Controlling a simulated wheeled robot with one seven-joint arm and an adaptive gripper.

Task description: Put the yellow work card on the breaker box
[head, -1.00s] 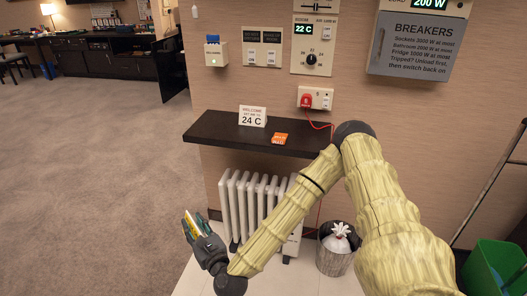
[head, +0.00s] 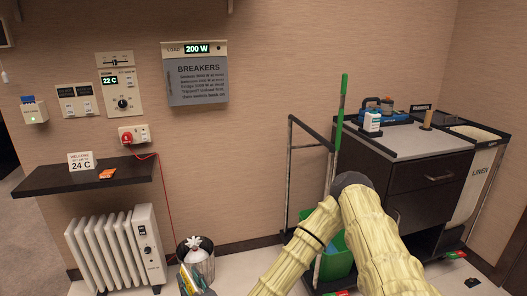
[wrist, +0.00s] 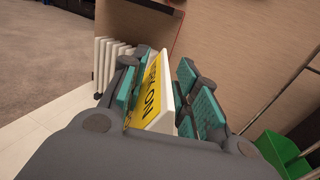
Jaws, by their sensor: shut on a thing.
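The yellow work card (wrist: 153,95) is held between the teal pads of my gripper (wrist: 160,100) in the wrist view; black lettering shows on its yellow face, and it has a white edge. In the head view my gripper (head: 192,282) is only partly visible at the bottom edge, low in front of the waste bin. The breaker box (head: 195,75) is a grey panel marked BREAKERS on the wall, its display reading 200 W. The card is well below the box and apart from it.
A white radiator (head: 115,245) stands below. A waste bin (head: 196,260) is near my gripper. A cart frame (head: 290,170) and a dark cabinet (head: 405,180) stand right.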

